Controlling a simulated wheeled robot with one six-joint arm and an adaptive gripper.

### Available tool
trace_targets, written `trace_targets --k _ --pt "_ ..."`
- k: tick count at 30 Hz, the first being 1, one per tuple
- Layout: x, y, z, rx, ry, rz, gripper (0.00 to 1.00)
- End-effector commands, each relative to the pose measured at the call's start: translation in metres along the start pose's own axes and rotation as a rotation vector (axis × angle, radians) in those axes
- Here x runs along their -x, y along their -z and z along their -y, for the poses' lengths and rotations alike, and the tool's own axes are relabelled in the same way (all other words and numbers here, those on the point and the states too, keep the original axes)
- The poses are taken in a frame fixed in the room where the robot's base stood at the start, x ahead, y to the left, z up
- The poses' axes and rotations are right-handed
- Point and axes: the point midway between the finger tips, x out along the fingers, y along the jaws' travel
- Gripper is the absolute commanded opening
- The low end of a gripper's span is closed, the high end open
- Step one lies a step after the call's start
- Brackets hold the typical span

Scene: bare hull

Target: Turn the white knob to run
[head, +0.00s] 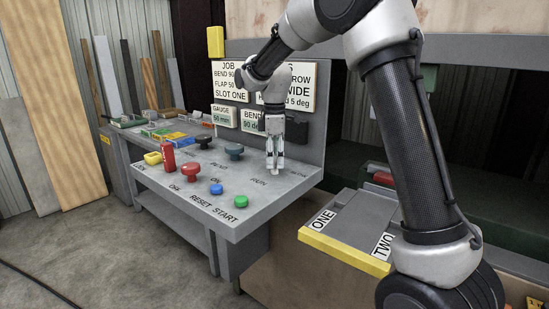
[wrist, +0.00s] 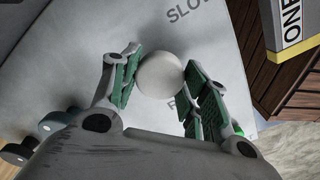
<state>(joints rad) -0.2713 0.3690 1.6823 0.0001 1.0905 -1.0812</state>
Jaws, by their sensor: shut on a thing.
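The white knob (wrist: 160,74) stands on the grey sloped control panel (head: 210,165) and shows as a round pale top in the wrist view. My gripper (head: 274,158) points down at the right part of the panel in the head view. Its green-padded fingers (wrist: 157,82) are shut on the knob, one on each side. In the head view the fingers mostly hide the knob. The RUN lettering (head: 258,182) is on the panel just in front of the gripper. In the wrist view, letters starting SLO are beyond the knob and an R shows beside the right finger. The knob's pointing direction cannot be told.
A red lever (head: 168,156), dark knobs (head: 234,150), a blue button (head: 216,189) and a green button (head: 241,201) stand on the panel left of my gripper. A signboard (head: 290,85) rises behind. A yellow-edged tray marked ONE and TWO (head: 340,249) is at right.

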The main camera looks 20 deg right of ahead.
Motion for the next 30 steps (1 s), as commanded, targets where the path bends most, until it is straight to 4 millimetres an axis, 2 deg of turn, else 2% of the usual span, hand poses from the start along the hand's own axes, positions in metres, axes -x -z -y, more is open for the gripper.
trace_targets --k 8,30 --pt "0.0005 0.0001 -0.0002 -0.190 -0.001 0.000 0.21" --pt "0.0008 0.0001 -0.0005 -0.891 -0.002 -0.001 0.21"
